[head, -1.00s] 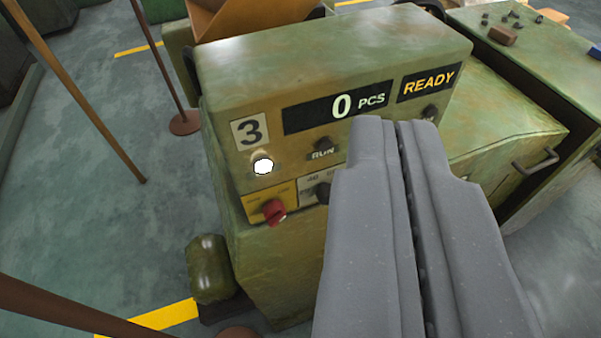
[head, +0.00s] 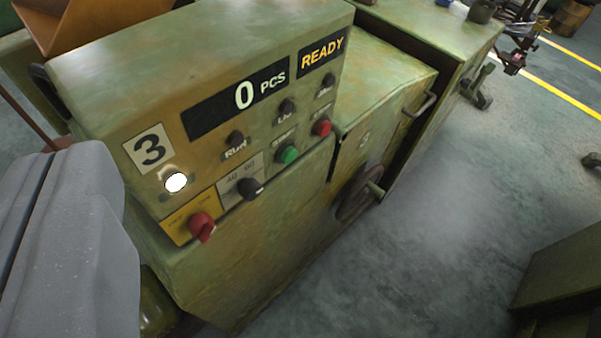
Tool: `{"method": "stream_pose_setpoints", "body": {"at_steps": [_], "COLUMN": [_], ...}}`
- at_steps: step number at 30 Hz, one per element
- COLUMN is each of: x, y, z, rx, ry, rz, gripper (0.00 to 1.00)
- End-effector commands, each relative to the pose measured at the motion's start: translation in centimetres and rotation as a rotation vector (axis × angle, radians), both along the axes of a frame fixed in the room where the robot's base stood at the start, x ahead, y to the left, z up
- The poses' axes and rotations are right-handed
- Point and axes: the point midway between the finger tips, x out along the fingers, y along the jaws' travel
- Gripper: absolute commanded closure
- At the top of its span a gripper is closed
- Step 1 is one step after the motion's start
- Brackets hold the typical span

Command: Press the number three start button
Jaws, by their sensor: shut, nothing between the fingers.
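The green machine marked 3 (head: 150,151) stands in the left and middle of the view. Its sloping panel carries a green button (head: 288,155), with a small label above it too blurred to read. A red button (head: 321,127) sits just up and right of the green one. The displays read 0 PCS (head: 245,95) and READY (head: 322,51). My gripper (head: 62,155) is shut and empty at the left edge of the picture. It is left of the panel in the picture, well apart from the green button, and covers neither button.
A lit white lamp (head: 176,182), a red knob (head: 202,226) on a yellow plate and a black selector (head: 249,187) sit left of the green button. A handwheel (head: 359,193) sticks out at lower right. Open floor (head: 440,240) lies to the right.

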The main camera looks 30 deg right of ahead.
Motion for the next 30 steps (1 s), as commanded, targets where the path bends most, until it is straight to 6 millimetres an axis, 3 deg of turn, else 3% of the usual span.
{"method": "stream_pose_setpoints", "body": {"at_steps": [6,12,15,21,30], "x": [6.8,10.1,10.5,10.2,10.0], "y": [-4.6,-10.7,-13.3,-16.6,-17.4], "z": [-5.7,-13.3,-16.8,-21.3,-22.7], "rx": [0.199,0.422,0.52,0.649,0.688], "ry": [0.199,0.369,0.436,0.51,0.526], "rz": [-0.164,-0.361,-0.457,-0.589,-0.627], "gripper": [1.0,1.0,1.0,1.0,1.0]}}
